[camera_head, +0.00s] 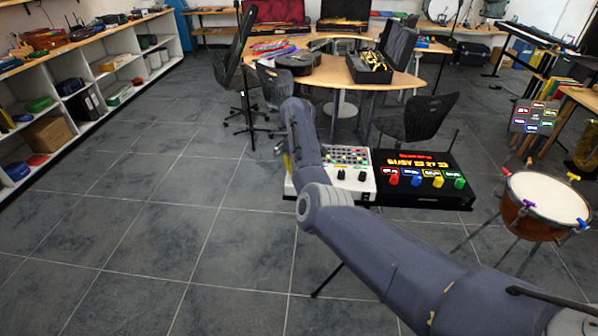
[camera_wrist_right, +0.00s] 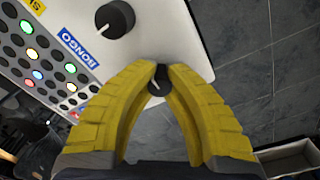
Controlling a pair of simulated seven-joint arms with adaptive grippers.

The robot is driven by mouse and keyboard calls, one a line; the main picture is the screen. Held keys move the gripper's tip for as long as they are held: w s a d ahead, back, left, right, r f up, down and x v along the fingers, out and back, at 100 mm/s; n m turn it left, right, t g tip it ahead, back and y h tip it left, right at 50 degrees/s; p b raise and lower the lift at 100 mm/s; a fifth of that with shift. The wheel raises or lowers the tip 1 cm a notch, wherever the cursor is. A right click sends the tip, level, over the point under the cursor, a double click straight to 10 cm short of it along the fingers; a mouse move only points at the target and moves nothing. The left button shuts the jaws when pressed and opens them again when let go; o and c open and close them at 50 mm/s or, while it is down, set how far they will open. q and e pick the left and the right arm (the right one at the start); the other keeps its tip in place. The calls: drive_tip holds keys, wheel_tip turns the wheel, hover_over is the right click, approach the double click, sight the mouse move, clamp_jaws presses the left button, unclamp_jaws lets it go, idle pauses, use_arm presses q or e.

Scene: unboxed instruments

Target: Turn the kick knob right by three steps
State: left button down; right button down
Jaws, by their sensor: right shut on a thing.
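The white drum machine (camera_head: 354,186) stands on a stand in mid-room, with colored lit buttons and black knobs. Two of its knobs (camera_head: 362,176) show in the head view; the left part is hidden behind my right arm. In the right wrist view, the yellow fingers of my right gripper (camera_wrist_right: 160,76) are shut on a small black knob (camera_wrist_right: 158,86) with a pale pointer line, near the panel's edge. I cannot read that knob's label. A larger black knob (camera_wrist_right: 115,18) sits beyond it, clear of the fingers. My left gripper is in neither view.
A black box (camera_head: 424,199) with red, blue, yellow and green knobs adjoins the machine on the right. A drum (camera_head: 545,205) stands farther right. In the right wrist view a blue BONGO label (camera_wrist_right: 79,48) lies beside lit buttons. Floor at left is clear.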

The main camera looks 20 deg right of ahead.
drive_tip(key=shift+s+d+f, duration=0.1)
drive_tip(key=shift+d, duration=0.1)
idle(0.3)
drive_tip(key=c, duration=1.5)
unclamp_jaws()
drive_tip(key=o, duration=0.3)
drive_tip(key=shift+a, duration=0.1)
drive_tip(key=shift+r, duration=0.2)
wheel_tip(320, 180, up, 12)
drive_tip(key=shift+s+a+f, duration=0.1)
drive_tip(key=shift+a, duration=0.05)
